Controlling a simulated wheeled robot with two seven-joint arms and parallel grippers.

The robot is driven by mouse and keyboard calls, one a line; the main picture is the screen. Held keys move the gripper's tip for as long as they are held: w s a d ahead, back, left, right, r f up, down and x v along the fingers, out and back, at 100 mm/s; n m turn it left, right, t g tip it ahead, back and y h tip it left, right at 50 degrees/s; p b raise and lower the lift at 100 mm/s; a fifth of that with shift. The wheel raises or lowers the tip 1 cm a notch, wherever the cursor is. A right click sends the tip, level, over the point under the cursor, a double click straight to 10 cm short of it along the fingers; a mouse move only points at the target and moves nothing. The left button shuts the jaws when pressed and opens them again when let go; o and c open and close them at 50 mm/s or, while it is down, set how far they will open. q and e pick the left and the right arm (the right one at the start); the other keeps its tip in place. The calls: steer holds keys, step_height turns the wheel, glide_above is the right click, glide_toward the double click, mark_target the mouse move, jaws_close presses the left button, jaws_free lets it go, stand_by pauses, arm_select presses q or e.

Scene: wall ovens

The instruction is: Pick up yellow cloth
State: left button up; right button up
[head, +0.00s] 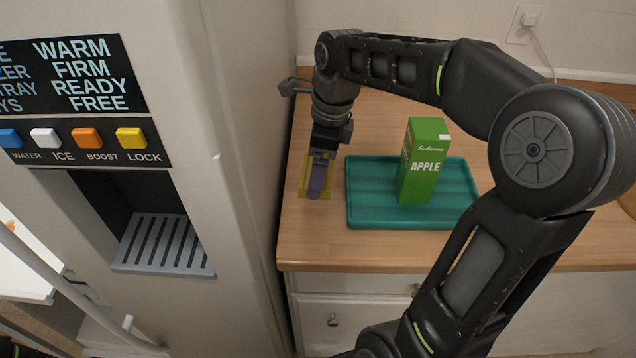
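A small yellow item (303,186), which looks like the cloth, lies on the wooden counter at its left, close to the fridge. It shows as yellow edges on both sides of a purple-grey piece (318,182); I cannot tell if that piece is a finger or another object. My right gripper (319,178) points down right over the yellow item. Its fingertips are too small and overlapped to tell if they are open or shut on it. My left gripper is not in view.
A teal tray (458,205) lies right of the yellow item, with a green apple juice carton (424,160) standing on it. The tall fridge (240,150) with a dispenser borders the counter (400,254) on the left. A wall outlet (524,22) is behind.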

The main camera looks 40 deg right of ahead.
steer(key=shift+r, duration=0.7)
steer(key=o, duration=0.8)
steer(key=c, duration=0.6)
